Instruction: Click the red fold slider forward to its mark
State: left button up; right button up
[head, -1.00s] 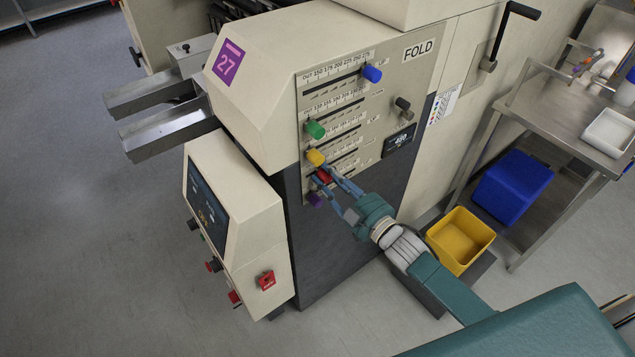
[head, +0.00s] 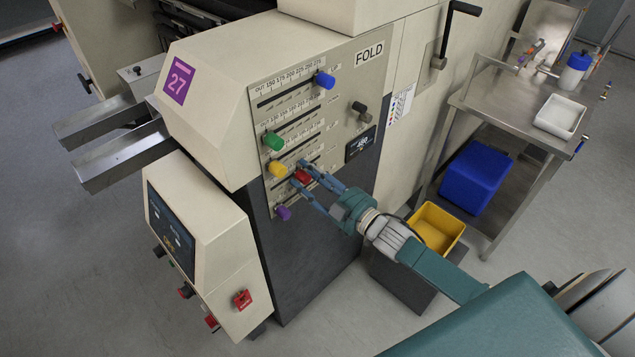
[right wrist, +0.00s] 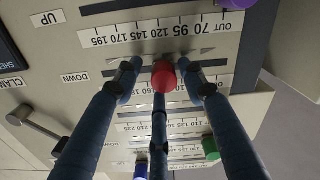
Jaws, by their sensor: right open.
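The red slider knob (head: 302,175) sits on a slot of the fold panel (head: 343,105), right of the yellow knob (head: 278,169). My right gripper (head: 299,174) is open, with its fingers spread around the red knob. In the right wrist view, the red knob (right wrist: 163,76) lies between the two outer fingertips (right wrist: 165,74), with gaps visible on both sides. A third, central finger is below it there. The printed scale (right wrist: 150,37) by its slot reads from OUT through 70, 95, 120 and up. My left gripper is not in view.
Green (head: 272,140), blue (head: 325,79) and purple (head: 283,213) knobs sit on neighbouring slots. A dark display (head: 360,144) and a lever (head: 361,110) are right of the slots. A yellow bin (head: 438,228) and a steel cart (head: 490,110) stand right of the machine.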

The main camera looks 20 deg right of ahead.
jog(key=v, duration=1.1)
jog(key=shift+s, duration=0.35)
jog(key=shift+d, duration=0.1)
jog(key=s+d+f+m+g+h, duration=0.2)
jog(key=s+f, duration=0.1)
jog(key=f, duration=0.7)
jog(key=s+d+f+m+g+h, duration=0.15)
jog(key=s+f, duration=0.25)
jog(key=f, duration=0.7)
jog(key=s+d+f+m+g+h, duration=0.1)
jog(key=s+d+f+g+h, duration=0.15)
jog(key=f, duration=0.75)
jog(key=s+a+f+m+g, duration=0.1)
jog(key=s+a+f+g, duration=0.1)
jog(key=s+f, duration=0.5)
jog(key=s+a+f+g, duration=0.1)
jog(key=s+f+g, duration=0.2)
jog(key=s+f, duration=0.35)
jog(key=s+a+f+g, duration=0.2)
jog(key=s+a+f, duration=0.2)
jog(key=s, duration=0.6)
jog(key=s+a+f+g, duration=0.3)
jog(key=s+a+f, duration=0.1)
jog(key=s, duration=0.5)
jog(key=shift+s, duration=0.4)
jog(key=shift+m, duration=0.25)
